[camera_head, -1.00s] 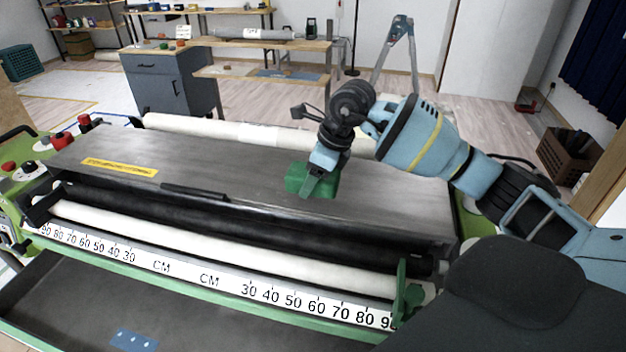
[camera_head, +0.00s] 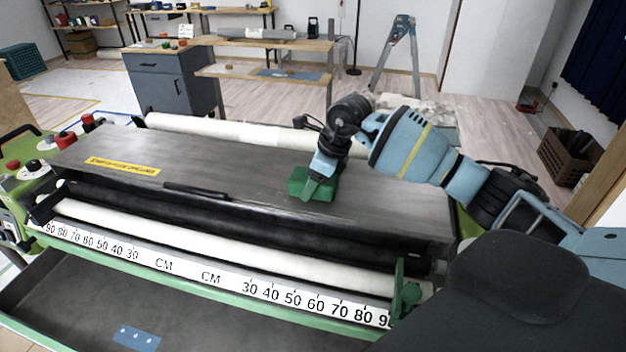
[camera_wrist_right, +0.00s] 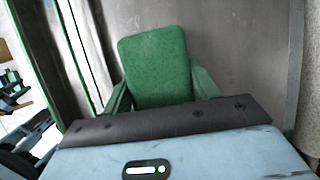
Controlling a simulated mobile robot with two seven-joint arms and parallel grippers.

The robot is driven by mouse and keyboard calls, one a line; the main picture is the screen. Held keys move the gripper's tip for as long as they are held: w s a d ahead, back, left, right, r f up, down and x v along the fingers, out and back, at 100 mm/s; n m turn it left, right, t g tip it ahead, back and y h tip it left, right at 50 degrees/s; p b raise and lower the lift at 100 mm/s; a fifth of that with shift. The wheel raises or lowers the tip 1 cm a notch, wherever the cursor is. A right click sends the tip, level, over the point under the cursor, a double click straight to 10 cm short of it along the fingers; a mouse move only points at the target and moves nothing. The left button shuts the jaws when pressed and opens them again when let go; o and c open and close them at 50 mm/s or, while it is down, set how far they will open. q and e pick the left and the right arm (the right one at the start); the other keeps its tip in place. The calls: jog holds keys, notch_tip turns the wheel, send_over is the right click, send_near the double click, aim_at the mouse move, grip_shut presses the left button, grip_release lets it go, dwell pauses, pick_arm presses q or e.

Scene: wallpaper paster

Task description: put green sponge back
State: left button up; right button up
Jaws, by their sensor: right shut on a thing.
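The green sponge (camera_head: 299,184) is a small block at the grey metal top (camera_head: 235,174) of the wallpaper paster, right of its middle. My right gripper (camera_head: 318,187) is shut on the sponge from above, with the wrist tilted. The right wrist view shows the sponge (camera_wrist_right: 156,66) between the two fingers of my right gripper (camera_wrist_right: 160,88), with the grey top behind it. I cannot tell whether the sponge's underside touches the top. My left gripper is not in view.
A white roll (camera_head: 225,129) lies along the machine's back edge. White and black rollers and a CM scale (camera_head: 210,279) run along the front. Red knobs (camera_head: 66,140) are at the left end. A workbench (camera_head: 160,85) stands behind. Much of the metal top is clear.

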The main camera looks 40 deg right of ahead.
jog(key=shift+f, duration=0.35)
jog(key=o, duration=1)
jog(key=shift+r, duration=0.1)
jog(key=v, duration=0.4)
jog(key=b+v, duration=0.1)
jog(key=v, duration=0.3)
jog(key=shift+w+d, duration=0.15)
jog(key=shift+d, duration=0.1)
